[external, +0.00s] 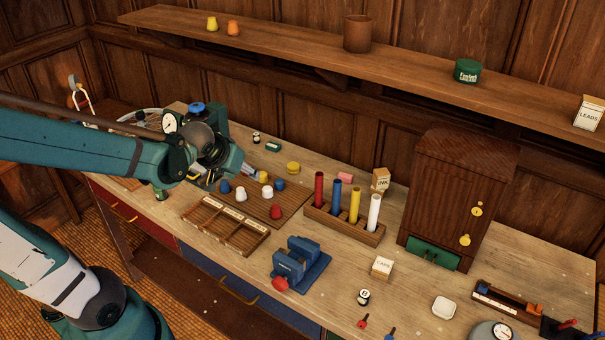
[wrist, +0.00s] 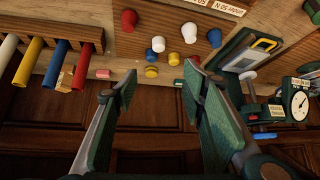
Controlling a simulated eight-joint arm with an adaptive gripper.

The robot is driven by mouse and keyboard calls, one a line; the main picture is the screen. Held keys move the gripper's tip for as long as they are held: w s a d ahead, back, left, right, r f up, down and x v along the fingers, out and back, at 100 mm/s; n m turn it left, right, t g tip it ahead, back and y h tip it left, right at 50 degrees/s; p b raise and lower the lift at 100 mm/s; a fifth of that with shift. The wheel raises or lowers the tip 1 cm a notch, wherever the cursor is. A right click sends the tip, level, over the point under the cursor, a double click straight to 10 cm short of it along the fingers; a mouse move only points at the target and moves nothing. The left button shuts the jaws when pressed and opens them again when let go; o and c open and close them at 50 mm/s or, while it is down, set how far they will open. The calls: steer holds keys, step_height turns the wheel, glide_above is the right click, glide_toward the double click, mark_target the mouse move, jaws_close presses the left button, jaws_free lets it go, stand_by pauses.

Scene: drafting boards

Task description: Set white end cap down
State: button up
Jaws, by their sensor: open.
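Two white end caps stand on the brown board (external: 258,212). In the wrist view, which looks inverted, one white cap (wrist: 189,33) and the other white cap (wrist: 158,44) lie beyond the fingertips. My gripper (external: 248,171) is low near the board's back left, its tips partly hard to make out. In the wrist view my gripper (wrist: 160,85) is open, with nothing between its fingers.
A red cap (external: 275,212) and more blue and yellow caps share the board. An empty-looking divided tray (external: 225,227) lies in front. A rack (external: 345,227) of coloured tubes stands right, with a blue vise (external: 300,262) nearer. A teal press (external: 214,122) stands behind my gripper.

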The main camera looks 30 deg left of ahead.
steer(key=n+y+b, duration=0.1)
steer(key=n+b, duration=0.1)
steer(key=b, duration=0.1)
glide_toward(267, 188)
steer(key=shift+s+f+t+y, duration=0.1)
steer(key=shift+f+t+y, duration=0.25)
steer(key=shift+f, duration=0.3)
steer(key=shift+b+x, duration=0.45)
steer(key=shift+x, duration=0.85)
steer(key=shift+b+x, duration=0.6)
steer(key=shift+x, duration=2)
steer(key=shift+d+r, duration=0.1)
steer(key=c, duration=1)
steer(key=shift+c, duration=0.4)
